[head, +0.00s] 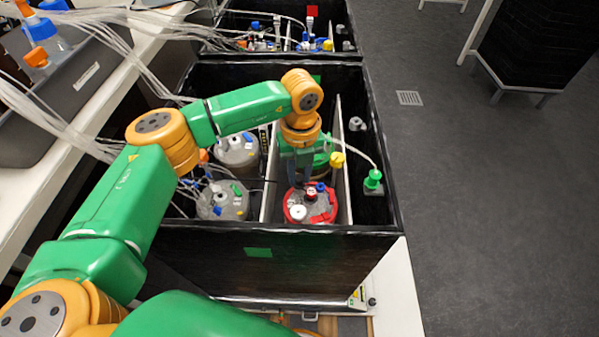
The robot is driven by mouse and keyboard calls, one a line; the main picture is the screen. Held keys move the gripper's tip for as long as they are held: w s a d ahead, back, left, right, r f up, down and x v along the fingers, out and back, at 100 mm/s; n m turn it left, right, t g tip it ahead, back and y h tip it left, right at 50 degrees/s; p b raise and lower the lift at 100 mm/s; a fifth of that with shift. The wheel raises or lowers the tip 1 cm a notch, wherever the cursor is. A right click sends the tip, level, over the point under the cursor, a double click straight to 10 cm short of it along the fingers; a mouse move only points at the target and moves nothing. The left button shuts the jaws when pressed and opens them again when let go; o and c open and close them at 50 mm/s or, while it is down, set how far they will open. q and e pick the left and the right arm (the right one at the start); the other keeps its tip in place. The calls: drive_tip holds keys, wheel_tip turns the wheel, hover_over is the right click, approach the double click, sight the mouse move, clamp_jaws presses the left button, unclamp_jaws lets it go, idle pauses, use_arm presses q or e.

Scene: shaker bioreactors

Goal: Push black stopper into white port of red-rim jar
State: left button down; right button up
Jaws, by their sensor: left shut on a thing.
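My left gripper (299,182) points down over the back left part of this lid, behind the white port. Its fingers are close together, shut on a small dark thing, which looks like the black stopper but is mostly hidden by the fingers. I cannot tell whether it touches the lid. My right gripper is out of view.
Two grey-lidded jars (222,200) (237,150) stand left. A green-lidded jar with a yellow cap (337,159) is behind. A green bottle fitting (373,180) with tubing stands right.

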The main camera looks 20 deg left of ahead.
sight(300, 177)
use_arm(q)
drive_tip(key=shift+f, duration=0.3)
drive_tip(key=c, duration=0.6)
unclamp_jaws()
drive_tip(key=shift+c, duration=0.2)
drive_tip(key=shift+r, duration=0.1)
wheel_tip(300, 177, up, 7)
drive_tip(key=shift+f+b, duration=0.1)
drive_tip(key=shift+b, duration=0.3)
